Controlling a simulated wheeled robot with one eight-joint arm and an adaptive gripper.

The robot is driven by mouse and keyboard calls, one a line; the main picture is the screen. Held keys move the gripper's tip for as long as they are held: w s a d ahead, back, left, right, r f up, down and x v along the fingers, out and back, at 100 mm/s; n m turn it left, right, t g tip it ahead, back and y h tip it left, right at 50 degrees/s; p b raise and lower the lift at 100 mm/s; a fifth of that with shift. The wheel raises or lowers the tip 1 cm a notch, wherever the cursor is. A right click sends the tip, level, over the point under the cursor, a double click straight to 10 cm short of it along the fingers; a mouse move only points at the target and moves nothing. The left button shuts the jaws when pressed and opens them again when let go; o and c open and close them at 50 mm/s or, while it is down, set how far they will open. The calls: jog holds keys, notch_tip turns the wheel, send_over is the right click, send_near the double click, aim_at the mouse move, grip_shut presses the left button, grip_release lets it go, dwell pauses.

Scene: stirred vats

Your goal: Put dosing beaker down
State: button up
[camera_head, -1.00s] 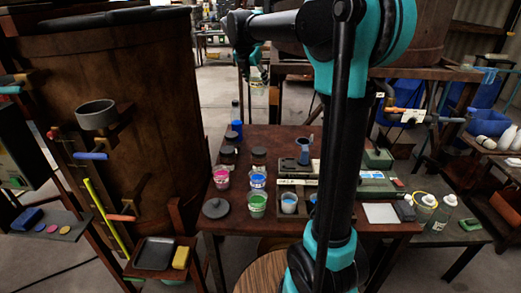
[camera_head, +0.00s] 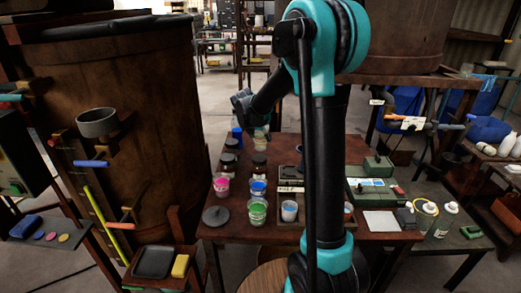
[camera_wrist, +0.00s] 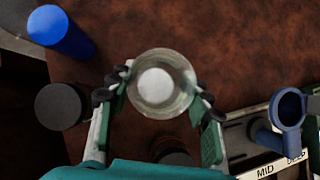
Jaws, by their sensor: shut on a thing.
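The dosing beaker (camera_wrist: 162,84) is clear and round, with a whitish patch inside, seen from above in the wrist view. My gripper (camera_wrist: 160,94) is shut on it, with one finger on each side. In the head view the beaker (camera_head: 261,138) shows small below my gripper (camera_head: 257,122), over the far left part of the brown table (camera_head: 313,150). I cannot tell whether its base touches the table top.
A blue cylinder (camera_wrist: 60,33) and a dark-lidded jar (camera_wrist: 60,106) stand left of the beaker. A blue ringed tool (camera_wrist: 287,112) sits right, by a labelled rack. Bare table lies beyond the beaker.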

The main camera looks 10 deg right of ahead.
aim_at(261, 149)
jog(key=shift+f, duration=2.85)
jog(key=shift+f, duration=0.15)
jog(key=o, duration=1.2)
jog(key=v, duration=1.2)
